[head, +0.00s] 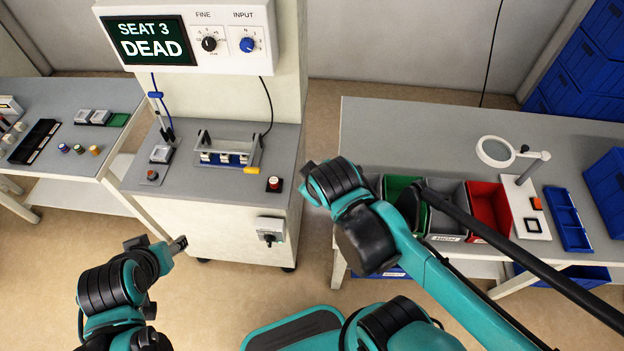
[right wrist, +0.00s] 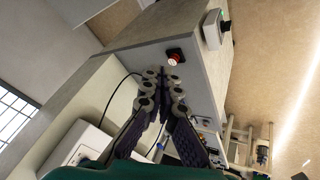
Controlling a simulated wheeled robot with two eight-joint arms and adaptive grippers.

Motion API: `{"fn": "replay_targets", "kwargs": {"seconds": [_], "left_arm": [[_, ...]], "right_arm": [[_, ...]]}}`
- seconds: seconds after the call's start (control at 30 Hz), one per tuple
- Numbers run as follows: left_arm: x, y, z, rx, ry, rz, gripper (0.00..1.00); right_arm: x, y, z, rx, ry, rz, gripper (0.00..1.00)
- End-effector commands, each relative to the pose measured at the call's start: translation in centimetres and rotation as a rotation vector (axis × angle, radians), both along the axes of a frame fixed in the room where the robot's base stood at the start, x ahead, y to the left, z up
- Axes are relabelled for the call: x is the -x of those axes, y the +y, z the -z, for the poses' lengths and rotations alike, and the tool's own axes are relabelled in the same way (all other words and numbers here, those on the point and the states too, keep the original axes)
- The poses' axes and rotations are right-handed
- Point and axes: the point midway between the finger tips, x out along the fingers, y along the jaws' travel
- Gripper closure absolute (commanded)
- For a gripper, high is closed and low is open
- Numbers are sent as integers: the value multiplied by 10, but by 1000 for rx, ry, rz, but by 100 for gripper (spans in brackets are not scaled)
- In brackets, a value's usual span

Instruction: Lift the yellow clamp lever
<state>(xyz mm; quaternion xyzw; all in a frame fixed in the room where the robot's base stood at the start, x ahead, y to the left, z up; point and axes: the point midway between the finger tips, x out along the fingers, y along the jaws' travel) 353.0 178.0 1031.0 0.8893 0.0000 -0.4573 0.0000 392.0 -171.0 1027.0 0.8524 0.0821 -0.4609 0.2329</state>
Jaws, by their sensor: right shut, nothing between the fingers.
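The yellow clamp lever (head: 251,170) lies low at the front right corner of a grey fixture (head: 228,150) on the machine's grey top. The fixture holds a row of blue and white parts. My right gripper (head: 308,172) is right of the machine top, apart from the lever; its fingers are mostly hidden by my arm in the head view. In the right wrist view my right gripper (right wrist: 162,76) is shut and empty. I cannot make out the lever there. My left gripper (head: 179,243) is in front of the machine, too small to tell its opening.
A red button (head: 274,184) stands right of the lever; it also shows in the right wrist view (right wrist: 173,58). A rotary switch (head: 270,231) is on the machine's front. A display (head: 151,40) reads "SEAT 3 DEAD". Coloured bins (head: 489,208) stand on the right table.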

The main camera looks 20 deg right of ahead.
Motion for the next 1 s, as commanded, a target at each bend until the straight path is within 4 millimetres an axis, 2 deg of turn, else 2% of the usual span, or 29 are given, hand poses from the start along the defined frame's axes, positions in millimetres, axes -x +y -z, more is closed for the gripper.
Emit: {"fn": "replay_targets", "kwargs": {"seconds": [0.27, 0.43, 0.67, 0.8, 1.0], "left_arm": [[0, 0, 1, 0, 0, 0, 47], [0, 0, 8, 0, 0, 0, 47], [0, 0, 26, 0, 0, 0, 47], [0, 0, 36, 0, 0, 0, 47], [0, 0, 51, 0, 0, 0, 47]], "right_arm": [[-2, 1, 1, 13, 2, -14, 100], [-17, 8, 12, 146, 23, -157, 100], [-62, 37, 47, 558, 91, -574, 100], [-88, 62, 72, 835, 141, -832, 100], [-116, 105, 109, 1233, 226, -1165, 100]]}}
